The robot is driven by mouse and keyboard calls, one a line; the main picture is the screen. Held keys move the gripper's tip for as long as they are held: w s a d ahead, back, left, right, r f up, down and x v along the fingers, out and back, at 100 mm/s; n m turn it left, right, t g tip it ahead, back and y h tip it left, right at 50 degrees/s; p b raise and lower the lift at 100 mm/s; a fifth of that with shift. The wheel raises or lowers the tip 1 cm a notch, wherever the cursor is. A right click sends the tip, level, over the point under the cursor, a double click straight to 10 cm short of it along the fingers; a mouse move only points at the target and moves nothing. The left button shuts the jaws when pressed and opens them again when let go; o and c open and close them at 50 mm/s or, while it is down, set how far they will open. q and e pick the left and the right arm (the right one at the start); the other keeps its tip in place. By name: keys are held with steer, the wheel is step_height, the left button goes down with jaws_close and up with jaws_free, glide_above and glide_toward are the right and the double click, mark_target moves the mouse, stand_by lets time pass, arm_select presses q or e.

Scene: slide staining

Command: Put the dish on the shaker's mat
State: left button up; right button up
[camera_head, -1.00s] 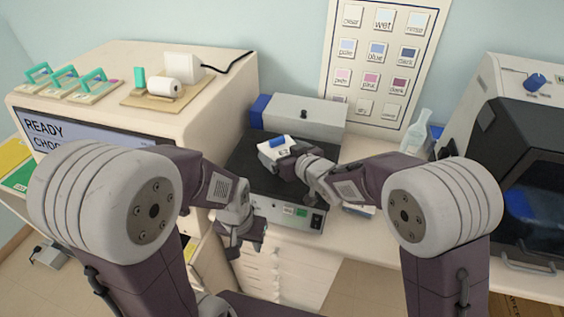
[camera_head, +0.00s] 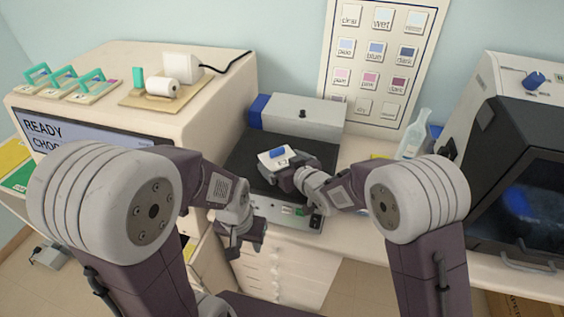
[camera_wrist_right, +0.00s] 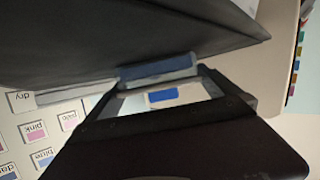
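The dish (camera_head: 268,163) is a small pale tray with a blue piece in it. It sits over the shaker's black mat (camera_head: 245,163), left of my right gripper (camera_head: 285,172). That gripper is shut on the dish's near right side. The right wrist view also shows the dish (camera_wrist_right: 125,104) between the dark fingers, with the blue piece inside. The dish looks nearly level; I cannot tell whether it touches the mat. The shaker (camera_head: 265,207) has a grey front panel with a small green display. My left gripper (camera_head: 246,246) is empty and looks open, below the shaker's front edge.
A grey box with a blue end (camera_head: 300,115) stands behind the mat. A beige machine (camera_head: 205,115) is at left, a dark-windowed machine (camera_head: 515,140) at right. The mat's back part is clear.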

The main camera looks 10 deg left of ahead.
steer(key=shift+r, duration=0.15)
steer(key=shift+s+d+r, duration=0.1)
steer(key=shift+s+d, duration=0.05)
steer(key=v, duration=1.1)
steer(key=shift+s+d+r+b, duration=0.1)
steer(key=shift+s+d+b, duration=0.15)
steer(key=shift+b, duration=0.1)
